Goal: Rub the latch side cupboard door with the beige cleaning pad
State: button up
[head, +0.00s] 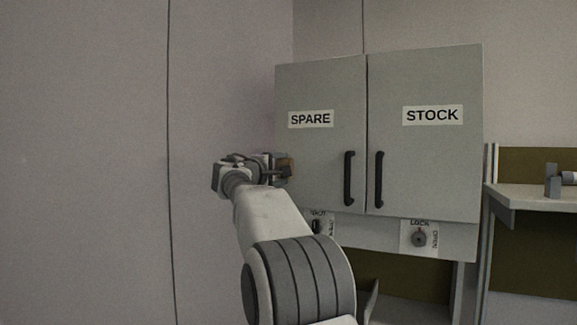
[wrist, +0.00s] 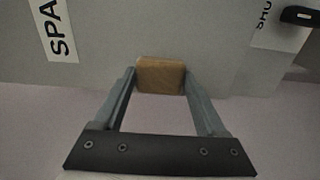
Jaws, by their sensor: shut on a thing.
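The grey cupboard has two doors: the left one marked SPARE (head: 318,85) and the right one marked STOCK (head: 425,80). My gripper (head: 282,170) is at the lower left edge of the SPARE door. It is shut on the beige cleaning pad (wrist: 160,76), gripped between the two fingertips. The pad shows as a small tan block in the head view (head: 287,166), partly hidden by the gripper. In the wrist view the pad lies over the grey door face near its edge; I cannot tell whether it touches. Both doors look closed.
Black handles (head: 349,178) (head: 379,179) stand out by the middle seam. Under the doors is a knob with a LOCK/OPEN label (head: 419,237); another knob (head: 317,227) is partly hidden by my arm. A plain wall is close at left; a shelf (head: 530,195) stands at right.

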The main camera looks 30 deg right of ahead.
jog(key=shift+w+a, duration=0.25)
jog(key=shift+w, duration=0.15)
jog(key=b+v, duration=0.3)
jog(key=v, duration=0.3)
jog(key=shift+b, duration=0.3)
